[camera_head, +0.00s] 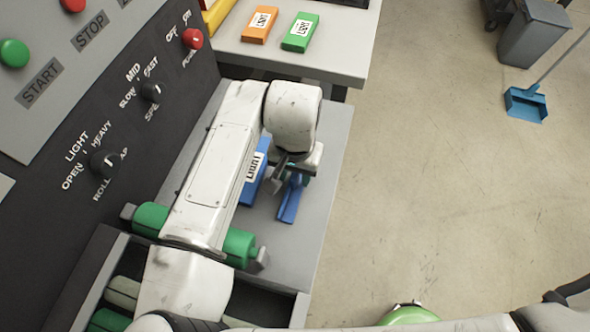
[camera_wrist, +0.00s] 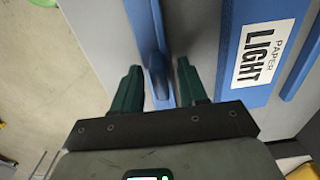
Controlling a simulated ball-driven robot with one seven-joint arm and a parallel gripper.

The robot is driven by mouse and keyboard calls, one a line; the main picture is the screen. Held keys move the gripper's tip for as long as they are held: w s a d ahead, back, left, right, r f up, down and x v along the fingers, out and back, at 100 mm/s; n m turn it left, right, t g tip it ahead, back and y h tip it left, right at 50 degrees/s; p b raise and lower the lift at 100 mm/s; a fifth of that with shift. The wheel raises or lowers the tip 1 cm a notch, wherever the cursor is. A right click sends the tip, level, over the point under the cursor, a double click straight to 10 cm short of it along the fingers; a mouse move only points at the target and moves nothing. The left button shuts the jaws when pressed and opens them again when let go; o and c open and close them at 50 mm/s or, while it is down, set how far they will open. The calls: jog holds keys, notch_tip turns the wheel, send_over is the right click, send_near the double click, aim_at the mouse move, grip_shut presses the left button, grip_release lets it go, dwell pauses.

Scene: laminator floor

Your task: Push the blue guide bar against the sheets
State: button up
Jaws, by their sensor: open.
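The blue guide bar (camera_head: 290,205) lies on the grey feed table, right of the sheets in the head view. The wrist view shows the guide bar (camera_wrist: 146,22) with a raised fin running between my fingers. The blue paper stack labelled "PAPER LIGHT" (camera_head: 253,180) lies beside it and is partly hidden by my arm; the stack (camera_wrist: 232,50) is right of the bar in the wrist view. A strip of bare grey table separates bar and stack. My gripper (camera_wrist: 159,68) is open, its dark green fingers on either side of the fin; contact is unclear.
Another blue strip (camera_wrist: 303,60) borders the stack's far side. A green roller (camera_head: 240,245) crosses the table's near end. The black control panel (camera_head: 125,120) stands on the left. Orange (camera_head: 260,24) and green (camera_head: 301,31) packs lie on a table behind. Open floor is on the right.

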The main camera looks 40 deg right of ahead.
jog(key=shift+c, duration=0.2)
grip_shut()
dwell(0.3)
jog(key=w+a, duration=0.1)
jog(key=w, duration=0.1)
jog(key=w+a, duration=0.2)
jog(key=shift+b, duration=0.35)
jog(key=shift+d, duration=0.1)
jog(key=shift+o, duration=0.2)
grip_release()
